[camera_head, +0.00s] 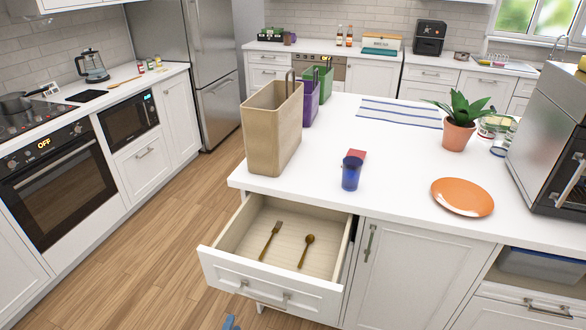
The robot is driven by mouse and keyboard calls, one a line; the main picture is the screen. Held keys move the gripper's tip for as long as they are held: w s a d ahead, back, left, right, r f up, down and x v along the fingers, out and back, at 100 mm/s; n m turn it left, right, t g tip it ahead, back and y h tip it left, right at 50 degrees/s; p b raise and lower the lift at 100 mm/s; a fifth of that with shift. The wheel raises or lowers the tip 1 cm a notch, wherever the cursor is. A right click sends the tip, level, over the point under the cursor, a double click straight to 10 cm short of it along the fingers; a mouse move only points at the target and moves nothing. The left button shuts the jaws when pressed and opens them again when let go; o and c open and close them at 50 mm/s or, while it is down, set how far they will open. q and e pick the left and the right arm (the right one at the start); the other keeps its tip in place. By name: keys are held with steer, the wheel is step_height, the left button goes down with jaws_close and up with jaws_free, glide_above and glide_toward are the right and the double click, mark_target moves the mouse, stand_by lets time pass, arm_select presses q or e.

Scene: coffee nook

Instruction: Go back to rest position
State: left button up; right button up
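Only a small blue part of my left gripper (231,322) shows at the bottom edge, below and in front of the open drawer (271,284). The rest of it is cut off by the frame, so I cannot tell whether it is open or shut. It looks apart from the drawer. My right gripper is not in view. The drawer is pulled out from the island and holds a fork (270,241) and a spoon (306,251), both brownish gold.
The white island (400,190) carries a tan bag (272,130), a blue cup (351,173), an orange plate (462,197), a potted plant (459,134) and a large steel machine (545,140) at right. The open drawer juts out. Wooden floor (150,225) is clear at left.

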arm_select(q)
steer(key=s+a+f+n+g+y, duration=0.2)
steer(key=a+f+n+g, duration=0.1)
steer(key=f+n, duration=0.15)
steer(key=s+a+f+n+g+y, duration=0.2)
steer(key=s+a+f+n+g, duration=0.15)
steer(key=f, duration=0.25)
steer(key=s+d+f+n+g+h, duration=0.3)
steer(key=s+d+f+n+g, duration=0.2)
steer(key=s, duration=0.6)
step_height(320, 180, down, 2)
steer(key=d+g, duration=0.2)
steer(key=g, duration=0.1)
steer(key=shift+s+f+n+h, duration=0.25)
steer(key=shift+s+n+h, duration=0.05)
steer(key=shift+h, duration=0.1)
steer(key=shift+a, duration=0.15)
